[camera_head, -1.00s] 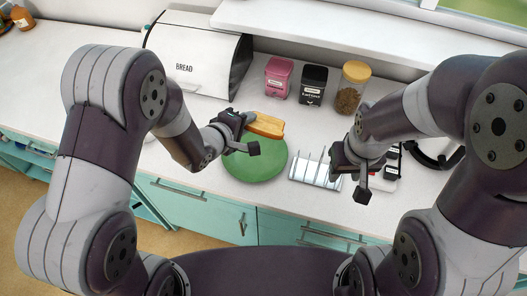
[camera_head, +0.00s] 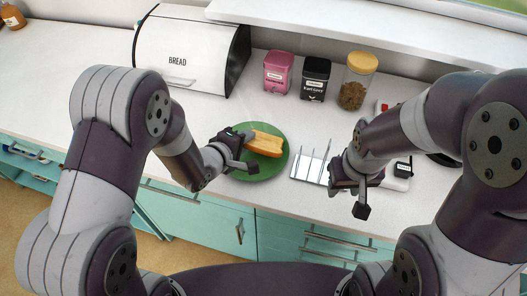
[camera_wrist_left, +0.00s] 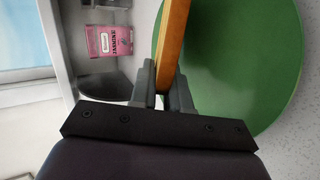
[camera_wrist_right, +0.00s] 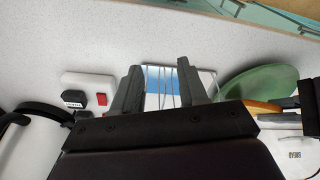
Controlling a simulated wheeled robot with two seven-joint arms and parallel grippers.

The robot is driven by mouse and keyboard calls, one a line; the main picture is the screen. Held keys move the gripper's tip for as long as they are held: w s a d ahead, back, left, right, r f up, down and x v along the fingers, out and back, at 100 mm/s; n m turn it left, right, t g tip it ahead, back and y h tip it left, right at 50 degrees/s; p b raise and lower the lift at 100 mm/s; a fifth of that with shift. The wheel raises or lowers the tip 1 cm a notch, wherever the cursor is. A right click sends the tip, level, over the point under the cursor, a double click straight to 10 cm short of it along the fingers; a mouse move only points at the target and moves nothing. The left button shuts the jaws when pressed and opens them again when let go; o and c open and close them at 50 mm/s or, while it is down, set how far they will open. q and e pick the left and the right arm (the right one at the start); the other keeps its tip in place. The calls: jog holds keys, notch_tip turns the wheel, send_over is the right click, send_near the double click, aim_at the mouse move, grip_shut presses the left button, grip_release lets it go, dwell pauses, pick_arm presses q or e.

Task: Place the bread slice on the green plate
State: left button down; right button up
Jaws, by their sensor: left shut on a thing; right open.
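The bread slice (camera_head: 265,146) is golden with a brown crust. My left gripper (camera_head: 243,152) is shut on its edge; in the left wrist view the bread slice (camera_wrist_left: 172,42) stands edge-on between the fingers (camera_wrist_left: 165,88). The round green plate (camera_head: 272,172) lies flat on the counter, and the bread is over it in the head view. I cannot tell whether they touch. The green plate (camera_wrist_left: 250,70) fills much of the left wrist view. My right gripper (camera_head: 354,186) is open and empty, right of the plate; its fingers frame the rack in the right wrist view (camera_wrist_right: 158,88).
A metal toast rack (camera_head: 309,170) stands right of the plate, close to my right gripper. A white bread bin (camera_head: 180,58) stands back left. A pink canister (camera_head: 278,71), a black canister (camera_head: 314,79) and a yellow-lidded jar (camera_head: 357,82) stand behind. The counter left of the plate is clear.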

pick_arm(q)
jog(key=c, duration=1.3)
grip_release()
jog(key=shift+o, duration=0.2)
jog(key=p+v, duration=0.4)
jog(key=v, duration=0.3)
jog(key=shift+s+a+r+p, duration=0.15)
jog(key=shift+r+p, duration=0.1)
jog(key=shift+p, duration=0.1)
jog(key=shift+s+a, duration=0.1)
jog(key=shift+s, duration=0.1)
notch_tip(320, 180, up, 7)
jog(key=s+a+p, duration=0.1)
jog(key=s+p, duration=0.1)
jog(key=p, duration=0.5)
jog(key=shift+a+p, duration=0.25)
jog(key=shift+p, duration=0.05)
